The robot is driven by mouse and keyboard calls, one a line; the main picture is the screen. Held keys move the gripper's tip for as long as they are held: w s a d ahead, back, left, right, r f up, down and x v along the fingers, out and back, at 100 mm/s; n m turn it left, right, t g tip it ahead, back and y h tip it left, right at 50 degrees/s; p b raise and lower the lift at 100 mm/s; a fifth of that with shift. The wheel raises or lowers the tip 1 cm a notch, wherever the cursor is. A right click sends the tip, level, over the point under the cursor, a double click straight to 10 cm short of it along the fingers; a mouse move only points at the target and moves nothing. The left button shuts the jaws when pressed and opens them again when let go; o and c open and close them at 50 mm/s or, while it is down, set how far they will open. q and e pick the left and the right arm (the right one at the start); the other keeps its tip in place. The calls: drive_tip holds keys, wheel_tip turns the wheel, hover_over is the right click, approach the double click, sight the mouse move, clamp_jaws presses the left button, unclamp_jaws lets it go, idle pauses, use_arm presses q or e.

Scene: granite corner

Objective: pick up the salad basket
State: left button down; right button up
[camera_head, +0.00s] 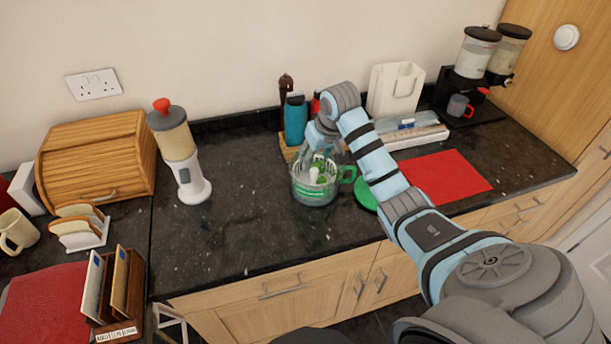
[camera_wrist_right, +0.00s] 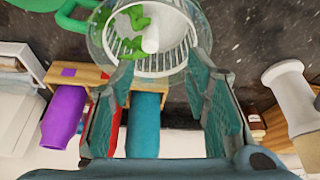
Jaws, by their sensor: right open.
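The salad basket (camera_wrist_right: 181,46) is a white slotted basket with a white centre post and green leaves in it. It sits inside a clear bowl with a green handle (camera_head: 347,174), on the dark worktop; the basket (camera_head: 312,176) shows through the bowl's wall. My right gripper (camera_head: 322,157) is above the bowl, pointing down at it. In the right wrist view its two teal fingers (camera_wrist_right: 162,68) are apart, with the basket's near rim between and beyond the tips. I cannot tell whether they touch it. My left gripper is not in view.
A green lid (camera_head: 365,194) lies right of the bowl, partly behind my arm. A teal bottle (camera_head: 295,121) stands in a wooden holder behind. A dispenser (camera_head: 180,150) stands left, a red mat (camera_head: 447,176) lies right. The worktop left of the bowl is clear.

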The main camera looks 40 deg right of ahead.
sight(316, 171)
drive_tip(key=f, duration=0.2)
drive_tip(key=d+f, duration=0.1)
drive_tip(key=f, duration=0.1)
drive_tip(key=shift+s+f, duration=0.15)
drive_tip(key=shift+f, duration=0.25)
drive_tip(key=x, duration=0.3)
drive_tip(key=w+b+x, duration=0.1)
drive_tip(key=x, duration=0.3)
drive_tip(key=shift+d+r, duration=0.2)
drive_tip(key=shift+r, duration=0.1)
drive_tip(key=shift+s+r, duration=0.15)
drive_tip(key=shift+r, duration=0.05)
drive_tip(key=shift+c, duration=0.2)
drive_tip(key=shift+s, duration=0.1)
drive_tip(key=c, duration=0.3)
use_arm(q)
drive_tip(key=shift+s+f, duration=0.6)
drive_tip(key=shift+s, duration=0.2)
use_arm(e)
clamp_jaws()
